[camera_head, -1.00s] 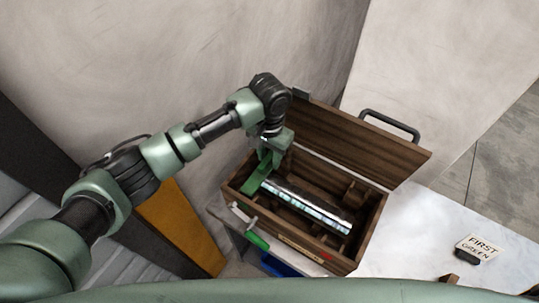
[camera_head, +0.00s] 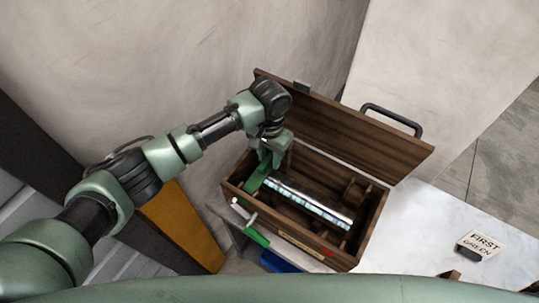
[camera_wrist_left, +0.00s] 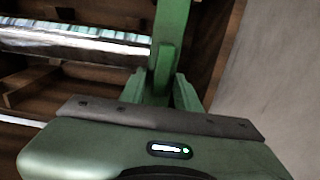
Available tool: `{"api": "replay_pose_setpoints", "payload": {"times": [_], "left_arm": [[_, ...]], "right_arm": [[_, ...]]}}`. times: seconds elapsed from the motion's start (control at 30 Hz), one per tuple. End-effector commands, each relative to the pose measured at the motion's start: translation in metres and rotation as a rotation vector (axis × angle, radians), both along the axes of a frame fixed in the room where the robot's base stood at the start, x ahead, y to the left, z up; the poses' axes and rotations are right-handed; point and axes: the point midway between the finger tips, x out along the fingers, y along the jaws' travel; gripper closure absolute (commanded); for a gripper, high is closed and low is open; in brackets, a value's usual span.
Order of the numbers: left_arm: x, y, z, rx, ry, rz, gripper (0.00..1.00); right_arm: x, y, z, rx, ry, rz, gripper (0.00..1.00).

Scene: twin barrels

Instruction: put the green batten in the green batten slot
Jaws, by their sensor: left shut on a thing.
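The green batten (camera_head: 256,179) is a narrow green bar at the left end of the open wooden box (camera_head: 313,258). It also shows in the left wrist view (camera_wrist_left: 173,38), passing between the fingers beside the end of a shiny metal barrel (camera_wrist_left: 75,38). My left gripper (camera_head: 268,158) reaches down over the box's left end, shut on the batten. Its fingers show in the left wrist view (camera_wrist_left: 172,92). The batten's lower side and the slot under it are hidden, so I cannot tell whether it is seated. My right gripper is not in view.
The box's lid (camera_head: 360,125) stands open at the back. The shiny barrel (camera_head: 310,200) lies lengthwise inside. A green-handled tool (camera_head: 257,238) is at the box's front left.

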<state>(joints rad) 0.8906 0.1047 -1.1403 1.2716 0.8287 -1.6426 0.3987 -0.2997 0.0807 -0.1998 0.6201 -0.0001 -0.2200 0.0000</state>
Motion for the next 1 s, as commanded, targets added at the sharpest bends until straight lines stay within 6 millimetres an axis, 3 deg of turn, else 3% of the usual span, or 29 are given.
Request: {"api": "replay_pose_setpoints", "payload": {"times": [0.77, 0.8, 0.87, 1.0], "left_arm": [[0.0, -0.001, -0.02, -0.002, 0.001, 0.0, 1.0], [0.0, 0.0, -0.02, -0.001, 0.0, 0.0, 0.62], [0.0, -0.001, -0.019, -0.001, 0.0, 0.0, 0.46], [0.0, 0.0, -0.019, -0.001, 0.0, 0.0, 0.43]], "right_arm": [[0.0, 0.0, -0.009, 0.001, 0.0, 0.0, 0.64], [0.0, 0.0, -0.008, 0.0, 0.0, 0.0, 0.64], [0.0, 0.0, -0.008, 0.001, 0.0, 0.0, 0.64], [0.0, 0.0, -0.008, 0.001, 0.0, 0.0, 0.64]]}}
